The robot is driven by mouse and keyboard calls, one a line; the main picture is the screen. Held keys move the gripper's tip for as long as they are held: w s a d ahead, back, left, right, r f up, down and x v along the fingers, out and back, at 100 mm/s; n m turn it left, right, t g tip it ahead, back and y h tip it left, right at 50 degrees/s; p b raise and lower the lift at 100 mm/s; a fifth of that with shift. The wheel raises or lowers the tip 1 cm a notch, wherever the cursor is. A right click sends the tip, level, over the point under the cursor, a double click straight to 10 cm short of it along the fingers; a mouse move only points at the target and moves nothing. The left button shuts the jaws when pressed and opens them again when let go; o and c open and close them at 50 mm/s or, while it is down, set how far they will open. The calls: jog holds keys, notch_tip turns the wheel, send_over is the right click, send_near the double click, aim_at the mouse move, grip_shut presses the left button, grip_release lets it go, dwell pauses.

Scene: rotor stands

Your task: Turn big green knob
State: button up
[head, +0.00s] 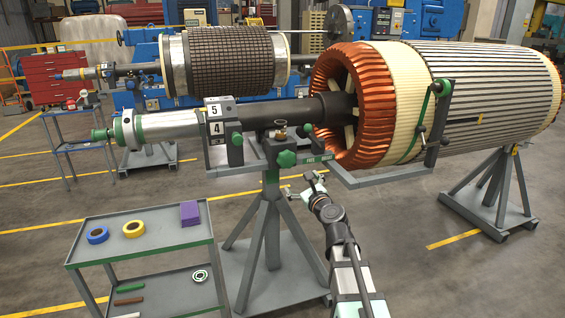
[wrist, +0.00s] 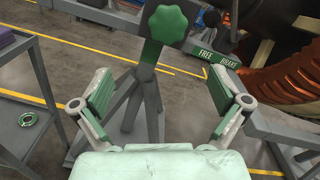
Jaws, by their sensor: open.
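The big green knob (head: 286,158) is a lobed knob on the front of the grey stand, below the shaft. It also shows in the wrist view (wrist: 168,24) at the top middle, above the gripper. My gripper (head: 314,184) is open and empty, a little below and to the right of the knob in the head view. In the wrist view its two green-padded fingers (wrist: 160,95) are spread wide, with the knob beyond them and apart from them. A "FREE BRAKE" label (wrist: 219,58) is to the right of the knob.
Smaller green knobs (head: 237,139) sit on the stand beside the big one. The copper-wound rotor (head: 345,110) is close on the right. A grey cart (head: 160,250) with tape rolls stands at left. The stand's legs (head: 268,235) spread below.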

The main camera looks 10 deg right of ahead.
aim_at(288, 160)
jog(key=w, duration=0.5)
jog(key=w+a+m, duration=0.1)
jog(key=w, duration=0.5)
jog(key=w+a+m+b, duration=0.1)
jog(key=w, duration=0.5)
jog(key=shift+w+r+h, duration=0.2)
jog(key=shift+h, duration=0.1)
jog(key=c, duration=1.2)
